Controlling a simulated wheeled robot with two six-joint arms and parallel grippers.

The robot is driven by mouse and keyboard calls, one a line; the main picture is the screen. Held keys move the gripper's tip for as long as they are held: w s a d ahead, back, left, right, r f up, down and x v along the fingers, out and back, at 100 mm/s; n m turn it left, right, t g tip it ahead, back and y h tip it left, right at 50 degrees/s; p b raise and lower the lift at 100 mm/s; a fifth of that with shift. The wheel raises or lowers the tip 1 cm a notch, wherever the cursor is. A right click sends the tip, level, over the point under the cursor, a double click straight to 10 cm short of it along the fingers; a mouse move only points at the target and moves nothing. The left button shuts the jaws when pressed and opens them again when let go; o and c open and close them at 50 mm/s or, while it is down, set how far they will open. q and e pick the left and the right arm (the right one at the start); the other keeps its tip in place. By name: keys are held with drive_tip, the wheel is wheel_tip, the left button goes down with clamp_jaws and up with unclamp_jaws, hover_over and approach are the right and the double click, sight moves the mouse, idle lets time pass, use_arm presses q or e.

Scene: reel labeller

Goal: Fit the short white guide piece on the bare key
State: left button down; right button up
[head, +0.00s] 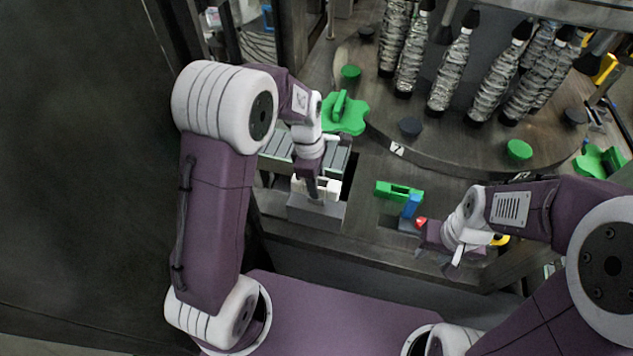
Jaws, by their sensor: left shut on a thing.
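A short white guide piece (331,189) is at the top of a grey block (322,211) near the front edge of the machine, left of the middle. My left gripper (313,192) points down and is shut on the white piece, hiding part of it. I cannot tell whether the piece rests on the block or is just above it. No bare key can be made out clearly. My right gripper (424,234) is at the right, beside a small red part (421,222); its fingers are too small and covered to read.
A green piece (399,190) and a blue upright part (411,206) stand between the grippers. A row of grey bars (283,148) lies behind my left gripper. A round table (450,135) with wrapped bottles (452,70) and a green star-shaped part (346,116) fill the back.

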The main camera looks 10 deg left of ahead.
use_arm(q)
drive_tip(key=shift+w+f+b, duration=0.25)
drive_tip(key=shift+f+b, duration=0.05)
drive_tip(key=shift+f, duration=0.4)
drive_tip(key=shift+s+r, duration=0.1)
drive_tip(key=shift+s, duration=0.2)
use_arm(e)
drive_tip(key=shift+s+f, duration=0.1)
drive_tip(key=shift+f, duration=0.55)
use_arm(q)
drive_tip(key=shift+w+f+b, duration=0.15)
drive_tip(key=shift+f+b, duration=0.2)
drive_tip(key=shift+f, duration=0.35)
drive_tip(key=shift+f+b, duration=0.3)
drive_tip(key=shift+f, duration=0.15)
drive_tip(key=shift+f+b, duration=0.8)
drive_tip(key=shift+f, duration=0.5)
use_arm(e)
wheel_tip(320, 180, down, 3)
use_arm(q)
drive_tip(key=c, duration=0.8)
unclamp_jaws()
drive_tip(key=shift+c, duration=0.2)
